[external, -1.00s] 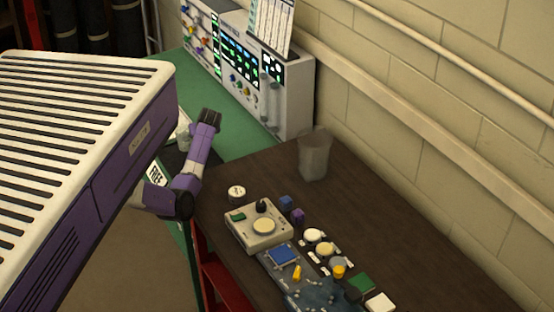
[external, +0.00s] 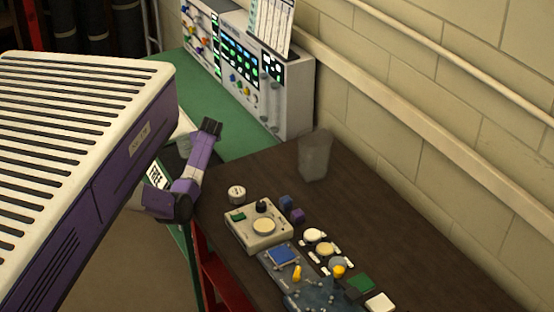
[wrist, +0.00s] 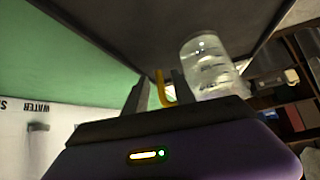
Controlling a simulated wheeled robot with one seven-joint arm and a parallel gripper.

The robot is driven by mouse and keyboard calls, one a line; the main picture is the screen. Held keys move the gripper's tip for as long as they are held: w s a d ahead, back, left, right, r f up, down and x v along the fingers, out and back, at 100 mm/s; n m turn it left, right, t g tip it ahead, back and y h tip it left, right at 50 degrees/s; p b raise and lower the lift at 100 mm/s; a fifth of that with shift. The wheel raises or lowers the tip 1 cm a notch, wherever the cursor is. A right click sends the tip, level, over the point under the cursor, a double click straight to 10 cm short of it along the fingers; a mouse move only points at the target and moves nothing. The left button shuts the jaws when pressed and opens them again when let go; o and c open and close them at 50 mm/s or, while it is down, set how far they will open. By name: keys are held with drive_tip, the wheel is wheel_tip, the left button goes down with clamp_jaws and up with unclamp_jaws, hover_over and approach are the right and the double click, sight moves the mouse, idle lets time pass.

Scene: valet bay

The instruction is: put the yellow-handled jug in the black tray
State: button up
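The jug (wrist: 208,65) is clear, with a yellow handle (wrist: 161,88). In the wrist view it lies close to the right of my gripper (wrist: 160,76). The handle is between my two dark fingers, which look shut on it, and the jug's body sticks out beside the right finger. In the external view my gripper (external: 211,126) points up, over the gap between the green worktop and the brown table. A small grey clear shape (external: 183,146) beside it seems to be the jug. I cannot make out the black tray for certain.
A clear cup (external: 315,156) stands on the brown table (external: 420,240) near the wall. A panel instrument (external: 268,75) stands on the green worktop (external: 235,135). The table's back right is free.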

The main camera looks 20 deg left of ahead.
drive_tip(key=shift+r, duration=0.25)
drive_tip(key=v, duration=1.2)
drive_tip(key=shift+f, duration=0.15)
